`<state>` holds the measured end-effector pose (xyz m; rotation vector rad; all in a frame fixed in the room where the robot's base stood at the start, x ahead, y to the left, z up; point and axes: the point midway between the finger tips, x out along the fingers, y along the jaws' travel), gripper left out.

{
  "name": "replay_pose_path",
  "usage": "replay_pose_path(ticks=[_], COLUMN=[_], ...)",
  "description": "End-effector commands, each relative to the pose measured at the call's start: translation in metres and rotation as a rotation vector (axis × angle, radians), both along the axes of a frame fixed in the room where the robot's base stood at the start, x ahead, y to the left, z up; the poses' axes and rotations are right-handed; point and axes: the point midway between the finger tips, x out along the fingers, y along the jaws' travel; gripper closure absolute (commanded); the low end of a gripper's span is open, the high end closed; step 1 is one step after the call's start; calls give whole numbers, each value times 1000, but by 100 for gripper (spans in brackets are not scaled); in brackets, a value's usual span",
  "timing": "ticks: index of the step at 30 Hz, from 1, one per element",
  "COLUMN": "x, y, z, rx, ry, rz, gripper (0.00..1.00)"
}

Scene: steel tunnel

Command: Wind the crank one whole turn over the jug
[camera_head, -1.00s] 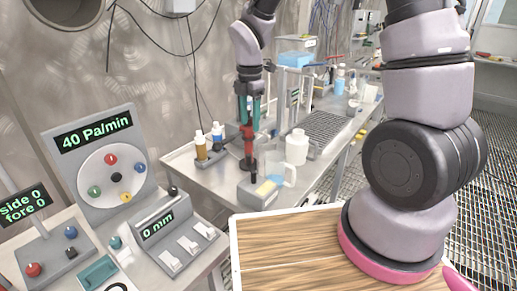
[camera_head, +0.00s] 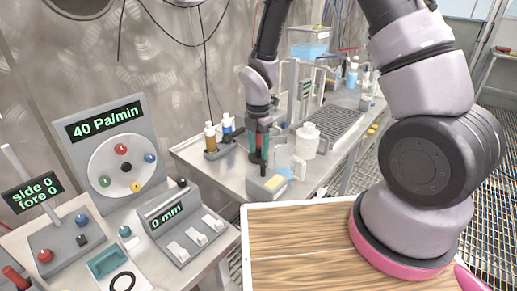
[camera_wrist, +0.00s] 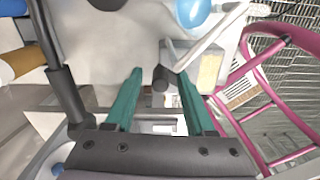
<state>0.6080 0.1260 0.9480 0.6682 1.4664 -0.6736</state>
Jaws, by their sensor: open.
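My gripper (camera_head: 259,150) has green fingers and points down over the far bench, left of the clear jug (camera_head: 287,160). In the wrist view its fingers (camera_wrist: 160,98) are open, with a gap on both sides of a dark cylindrical knob (camera_wrist: 161,79). This knob looks like the crank's grip; the crank's arm and shaft are mostly hidden by my gripper. A grey block with a yellow pad (camera_head: 272,183) stands just in front of the jug, and it also shows in the wrist view (camera_wrist: 208,70). A round blue patch (camera_wrist: 195,12) is at the wrist view's top.
Brown (camera_head: 210,138) and blue (camera_head: 227,127) bottles stand left of my gripper; a white jar (camera_head: 308,140) stands right of the jug. A grey rack (camera_head: 333,122) lies behind. A console reading 40 Pa/min (camera_head: 107,120) and a switch box reading 0 mm (camera_head: 180,222) are at left.

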Motion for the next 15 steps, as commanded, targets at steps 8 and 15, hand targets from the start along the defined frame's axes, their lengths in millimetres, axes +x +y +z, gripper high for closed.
replay_pose_path(ticks=[8, 15], x=[0, 0], y=[0, 0], z=[-1, -1], rx=[0, 0], ry=[0, 0], rz=[-1, -1], gripper=[49, 100])
